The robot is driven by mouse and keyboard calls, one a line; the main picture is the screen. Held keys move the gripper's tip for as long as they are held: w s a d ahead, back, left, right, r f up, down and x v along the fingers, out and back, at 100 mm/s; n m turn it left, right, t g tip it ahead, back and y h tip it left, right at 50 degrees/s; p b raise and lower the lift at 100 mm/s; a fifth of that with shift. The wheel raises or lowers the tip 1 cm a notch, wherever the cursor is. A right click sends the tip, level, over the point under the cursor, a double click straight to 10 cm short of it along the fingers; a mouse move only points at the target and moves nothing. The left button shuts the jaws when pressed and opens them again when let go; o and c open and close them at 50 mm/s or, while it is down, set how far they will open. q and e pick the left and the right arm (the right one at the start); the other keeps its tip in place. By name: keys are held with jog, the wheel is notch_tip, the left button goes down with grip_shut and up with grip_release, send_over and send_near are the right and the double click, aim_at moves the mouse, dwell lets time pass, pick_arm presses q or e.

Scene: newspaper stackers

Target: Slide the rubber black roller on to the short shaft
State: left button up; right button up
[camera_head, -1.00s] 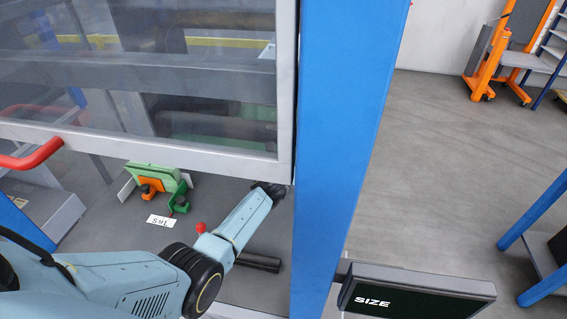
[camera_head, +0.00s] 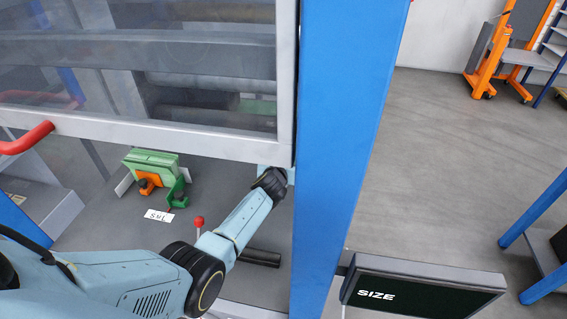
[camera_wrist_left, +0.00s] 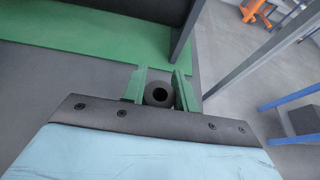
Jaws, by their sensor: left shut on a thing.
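My left arm comes in from the left in the head view and reaches under the window frame. Its gripper is hidden there behind the frame and blue post. In the left wrist view, the green fingers of my left gripper (camera_wrist_left: 160,88) are shut on the black roller (camera_wrist_left: 148,98), with a finger on each side. The roller's round end and its dark centre hole face the camera. Dark horizontal bars (camera_head: 195,98) show dimly behind the window in the head view; I cannot tell which thing is the short shaft. My right gripper is out of view.
The blue post (camera_head: 340,130) stands close right of my left wrist. The window frame (camera_head: 150,137) hangs above the arm. A red-knobbed lever (camera_head: 198,222) and a green-and-orange fixture (camera_head: 153,172) are on the grey deck. A SIZE panel (camera_head: 420,288) juts out at lower right.

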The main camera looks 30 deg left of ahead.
pick_arm(q)
jog(key=shift+f+b, duration=1.4)
jog(key=shift+f, duration=0.3)
jog(key=o, duration=1)
jog(key=shift+o, duration=0.2)
jog(key=shift+s+d+r+p, duration=0.15)
jog(key=shift+s+r+p, duration=0.1)
jog(key=shift+s+p, duration=0.25)
jog(key=p+v, duration=0.5)
jog(key=v, duration=0.6)
jog(key=shift+p, duration=0.35)
jog(key=shift+s+d+r, duration=0.1)
jog(key=shift+s+r, duration=0.1)
jog(key=shift+s, duration=0.4)
